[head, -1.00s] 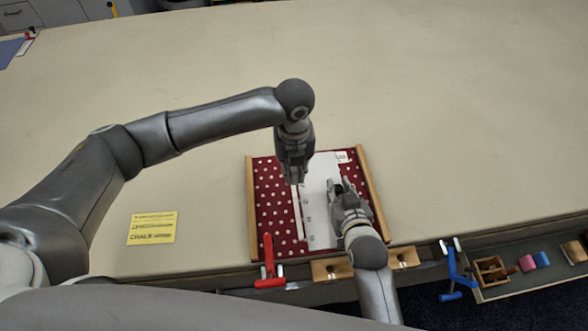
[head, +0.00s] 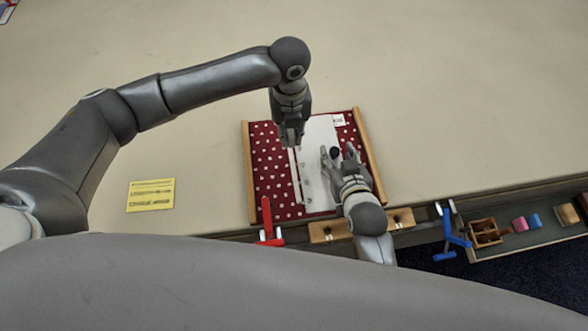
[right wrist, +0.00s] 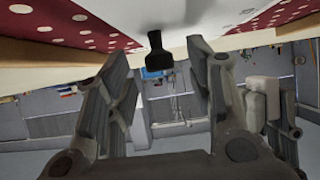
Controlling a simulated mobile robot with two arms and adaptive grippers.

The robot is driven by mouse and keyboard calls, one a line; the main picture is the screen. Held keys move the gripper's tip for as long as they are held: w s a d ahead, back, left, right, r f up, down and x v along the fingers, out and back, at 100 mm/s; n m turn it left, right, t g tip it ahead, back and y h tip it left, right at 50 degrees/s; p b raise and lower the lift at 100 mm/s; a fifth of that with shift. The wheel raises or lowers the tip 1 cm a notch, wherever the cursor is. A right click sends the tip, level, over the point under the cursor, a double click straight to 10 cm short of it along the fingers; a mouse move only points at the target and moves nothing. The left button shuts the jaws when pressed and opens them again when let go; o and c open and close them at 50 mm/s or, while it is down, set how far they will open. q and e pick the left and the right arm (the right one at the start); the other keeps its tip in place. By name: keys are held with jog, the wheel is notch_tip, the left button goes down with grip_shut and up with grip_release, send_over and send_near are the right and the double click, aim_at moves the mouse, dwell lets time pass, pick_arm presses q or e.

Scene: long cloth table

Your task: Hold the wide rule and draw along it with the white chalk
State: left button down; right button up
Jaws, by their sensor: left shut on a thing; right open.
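The wide rule (head: 318,185) is a white plate lying lengthwise on red cloth with white dots (head: 270,185). Its dark knob (head: 335,153) stands up from it and also shows in the right wrist view (right wrist: 158,52). My right gripper (head: 338,150) is open, its fingers spread to either side of the knob with gaps. My left gripper (head: 291,143) is shut at the far part of the rule's left edge, pointing down. The white chalk in it is mostly hidden by the fingers. A thin white line runs along the rule's left edge; whether it is chalk is unclear.
Wooden rails (head: 250,180) flank the cloth. A red clamp (head: 267,222) and a blue clamp (head: 452,240) sit at the table's front edge. A yellow note (head: 150,195) lies left. A tray with blocks (head: 515,240) is at the right front.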

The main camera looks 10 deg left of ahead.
jog(key=v, duration=1)
jog(key=shift+s+r, duration=0.1)
jog(key=shift+s, duration=0.1)
jog(key=shift+d, duration=0.1)
